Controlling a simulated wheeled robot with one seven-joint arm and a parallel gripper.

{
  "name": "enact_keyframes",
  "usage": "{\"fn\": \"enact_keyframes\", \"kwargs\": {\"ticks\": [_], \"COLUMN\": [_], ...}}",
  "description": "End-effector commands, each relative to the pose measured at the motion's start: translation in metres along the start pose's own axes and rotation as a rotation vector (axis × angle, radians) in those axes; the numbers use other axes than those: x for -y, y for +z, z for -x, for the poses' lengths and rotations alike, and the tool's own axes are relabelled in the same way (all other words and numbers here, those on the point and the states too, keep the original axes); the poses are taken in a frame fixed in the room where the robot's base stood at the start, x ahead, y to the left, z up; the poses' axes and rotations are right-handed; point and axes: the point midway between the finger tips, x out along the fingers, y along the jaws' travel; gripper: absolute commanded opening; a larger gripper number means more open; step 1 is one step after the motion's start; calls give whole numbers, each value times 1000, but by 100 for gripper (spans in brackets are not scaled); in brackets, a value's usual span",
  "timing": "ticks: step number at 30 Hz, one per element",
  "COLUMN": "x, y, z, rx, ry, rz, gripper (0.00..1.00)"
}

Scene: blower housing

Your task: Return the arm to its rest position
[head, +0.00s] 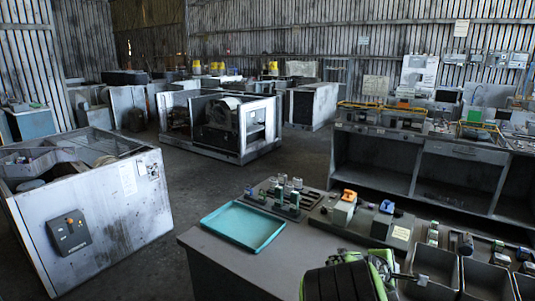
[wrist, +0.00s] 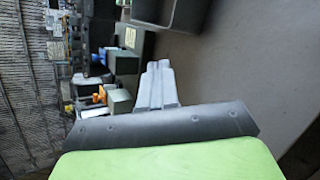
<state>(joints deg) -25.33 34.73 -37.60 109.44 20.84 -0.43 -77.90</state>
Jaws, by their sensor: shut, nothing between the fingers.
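My arm shows at the bottom right of the head view, a black and green link low over the grey workbench (head: 290,262). My gripper (head: 422,279) is at its end, pointing right toward the grey bins. In the wrist view the grey fingers of my gripper (wrist: 157,68) are together in the middle, with nothing between them. The dark bracket and green housing of my wrist fill the lower part of that view.
A teal tray (head: 243,226) lies on the workbench, left of my arm. Grey bins (head: 487,277) stand close to my gripper's right. An orange-topped block (head: 344,208) and several small parts stand behind. A white blower housing (head: 92,210) stands on the left floor.

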Motion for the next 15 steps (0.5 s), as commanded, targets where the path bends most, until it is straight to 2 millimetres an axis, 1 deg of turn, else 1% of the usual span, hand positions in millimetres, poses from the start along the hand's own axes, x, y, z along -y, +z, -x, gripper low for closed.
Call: {"fn": "enact_keyframes", "kwargs": {"ticks": [1, 2, 3, 5, 6, 8, 9, 11, 12, 14, 15], "x": [7, 13, 21, 32, 39, 49, 56, 69, 79, 96, 109], "y": [10, 13, 16, 21, 24, 29, 32, 38, 43, 50, 55], "z": [16, 27, 44, 75, 98, 134, 158, 196, 221, 256, 276], "rx": [-48, -79, -124, -188, -226, -279, -308, -342, -355, -365, -362], "ry": [-62, -106, -168, -264, -325, -413, -469, -547, -595, -657, -690], "rz": [-143, -233, -357, -537, -646, -792, -879, -994, -1061, -1149, -1197], "gripper": [0, 0, 0, 0, 0, 0, 0, 0, 0, 0, 0]}}
